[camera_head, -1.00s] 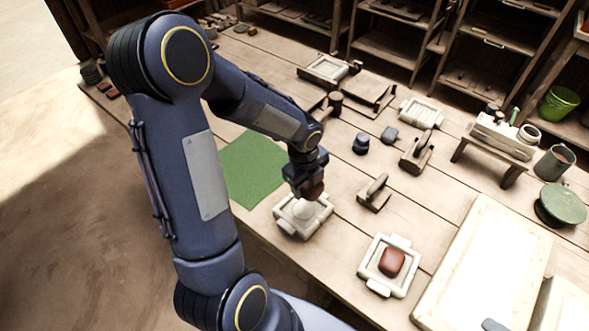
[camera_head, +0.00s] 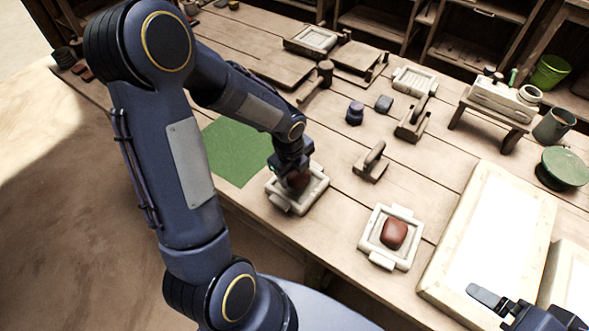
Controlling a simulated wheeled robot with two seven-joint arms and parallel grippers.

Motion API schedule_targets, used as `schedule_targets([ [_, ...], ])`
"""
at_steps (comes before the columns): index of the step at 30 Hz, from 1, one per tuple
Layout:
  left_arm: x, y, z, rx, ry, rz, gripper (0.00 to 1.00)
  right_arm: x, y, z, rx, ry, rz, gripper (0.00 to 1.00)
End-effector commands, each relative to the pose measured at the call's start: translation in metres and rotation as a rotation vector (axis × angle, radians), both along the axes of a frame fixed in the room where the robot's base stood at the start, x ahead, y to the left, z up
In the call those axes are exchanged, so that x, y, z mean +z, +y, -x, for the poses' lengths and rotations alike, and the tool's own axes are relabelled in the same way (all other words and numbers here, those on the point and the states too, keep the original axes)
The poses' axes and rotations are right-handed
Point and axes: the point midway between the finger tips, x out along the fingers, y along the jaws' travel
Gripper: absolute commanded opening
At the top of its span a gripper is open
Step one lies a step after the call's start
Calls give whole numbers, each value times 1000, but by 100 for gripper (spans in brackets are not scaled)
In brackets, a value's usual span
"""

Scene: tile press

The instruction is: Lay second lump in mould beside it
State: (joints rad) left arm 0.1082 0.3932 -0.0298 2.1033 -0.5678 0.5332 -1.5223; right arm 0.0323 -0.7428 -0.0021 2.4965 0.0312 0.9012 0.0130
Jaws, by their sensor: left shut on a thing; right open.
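One reddish-brown lump (camera_head: 394,233) lies in a pale square mould (camera_head: 379,258) near the table's front edge. A second pale mould (camera_head: 284,202) stands to its left. My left gripper (camera_head: 296,172) is shut on another reddish-brown lump (camera_head: 299,181), low over the left mould. I cannot tell whether that lump touches the mould's floor. The fingers and the lump hide part of the mould's inside. My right gripper (camera_head: 498,302) is at the bottom right, partly cut off by the picture edge, open, over the pale board.
A green mat (camera_head: 236,152) lies left of the left mould. A wooden-handled tool (camera_head: 371,163) and a dark blue pot (camera_head: 355,113) stand behind the moulds. A large pale framed board (camera_head: 490,235) lies to the right. Bare planks separate the two moulds.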

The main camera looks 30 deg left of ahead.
Motion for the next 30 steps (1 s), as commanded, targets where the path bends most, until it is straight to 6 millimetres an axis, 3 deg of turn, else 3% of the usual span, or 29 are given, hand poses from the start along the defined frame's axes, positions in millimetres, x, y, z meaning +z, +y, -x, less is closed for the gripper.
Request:
schedule_targets([
  [11, -6, 0, 0, 0, -1, 0, 32, -5, 0, 0, 0, 0, 0, 92],
  [12, -6, 0, 0, 0, -1, 0, 67, -5, 0, 0, 0, 0, 0, 92],
  [17, -6, 0, 0, 0, 1, 0, 88, -5, 0, 0, 0, 0, 0, 92],
  [26, -7, 0, 2, 1, 5, 0, 88, -5, 0, 0, 0, 0, 0, 92],
  [30, 6, 1, 2, 2, 2, -1, 88, -2, 0, 0, 0, 0, 0, 92],
])
